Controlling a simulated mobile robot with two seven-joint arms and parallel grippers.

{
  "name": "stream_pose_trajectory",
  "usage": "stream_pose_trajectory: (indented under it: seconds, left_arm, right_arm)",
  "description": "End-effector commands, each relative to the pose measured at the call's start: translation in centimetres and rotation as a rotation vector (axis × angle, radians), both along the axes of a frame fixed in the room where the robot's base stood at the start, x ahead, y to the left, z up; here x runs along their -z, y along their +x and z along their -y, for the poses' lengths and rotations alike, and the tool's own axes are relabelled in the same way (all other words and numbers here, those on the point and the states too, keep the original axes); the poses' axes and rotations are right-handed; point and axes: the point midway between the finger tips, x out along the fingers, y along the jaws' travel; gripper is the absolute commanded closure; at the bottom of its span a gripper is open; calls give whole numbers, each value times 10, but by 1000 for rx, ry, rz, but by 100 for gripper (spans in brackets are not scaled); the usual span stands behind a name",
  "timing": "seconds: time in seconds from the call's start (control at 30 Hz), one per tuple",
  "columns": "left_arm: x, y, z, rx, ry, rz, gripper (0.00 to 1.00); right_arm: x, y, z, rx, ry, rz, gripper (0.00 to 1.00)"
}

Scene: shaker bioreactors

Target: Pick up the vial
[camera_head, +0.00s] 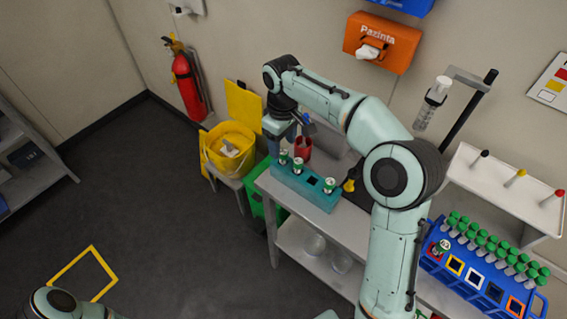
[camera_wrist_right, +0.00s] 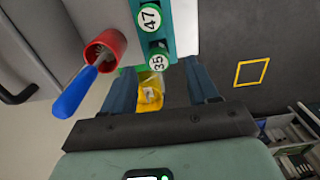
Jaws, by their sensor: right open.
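Several vials with green caps stand in a teal rack (camera_head: 318,193) on the table. In the head view, two are at its left end, a left vial (camera_head: 283,158) and another vial (camera_head: 298,166); a third vial (camera_head: 329,185) is near the right end. My right gripper (camera_head: 280,138) is above the rack's left end. In the right wrist view, its fingers (camera_wrist_right: 160,66) are open, with the vial marked 35 (camera_wrist_right: 157,62) appearing between the tips. The vial marked 47 (camera_wrist_right: 150,17) is farther up. I cannot tell the height gap. My left gripper is out of view.
A red cup (camera_head: 303,147) holding a blue-handled tool (camera_wrist_right: 74,93) stands close beside the rack. A yellow bin (camera_head: 228,147) is left of the table. A blue rack (camera_head: 458,268) with many green-capped tubes is at the right. A white shelf (camera_head: 510,195) is behind it.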

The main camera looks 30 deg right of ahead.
Motion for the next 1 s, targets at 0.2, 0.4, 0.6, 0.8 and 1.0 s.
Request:
stream_pose_trajectory:
  seconds: [0.2, 0.4, 0.6, 0.8, 1.0]
  left_arm:
    - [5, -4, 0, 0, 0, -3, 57]
    - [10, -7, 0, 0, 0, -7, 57]
    - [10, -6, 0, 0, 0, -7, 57]
    - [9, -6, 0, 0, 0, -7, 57]
    - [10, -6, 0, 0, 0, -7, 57]
  right_arm:
    - [25, -1, 1, -1, 0, -4, 41]
    - [50, -1, 1, 0, 1, -1, 41]
    - [52, 0, 1, 0, 1, 2, 41]
    - [52, 0, 1, 0, 0, 1, 80]
    - [52, 0, 1, 0, 0, 1, 100]
